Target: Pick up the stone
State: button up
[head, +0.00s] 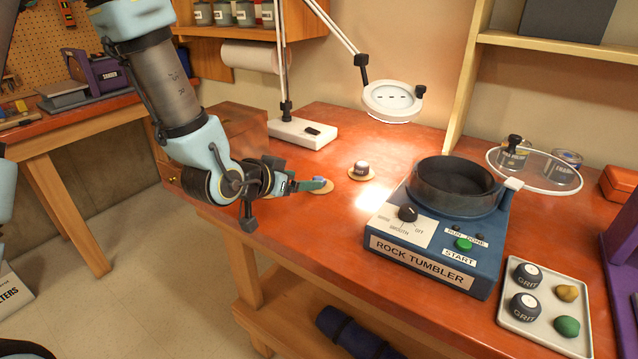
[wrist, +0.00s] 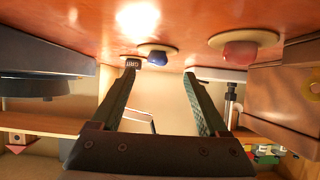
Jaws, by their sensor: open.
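A small dark blue stone (wrist: 152,56) sits on a round tan pad (wrist: 153,47) on the red-brown bench, just beyond and between my fingertips in the wrist view.
The rock tumbler (head: 480,250) is to the right. A white tray (head: 541,331) holds two grit jars, a yellow stone (head: 567,293) and a green stone (head: 567,327). A white magnifier lamp (head: 391,101) hangs behind.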

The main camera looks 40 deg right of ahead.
jog(key=shift+s+p+x, duration=0.2)
jog(key=shift+p+x, duration=1.05)
jog(key=shift+x, duration=1.45)
grip_shut()
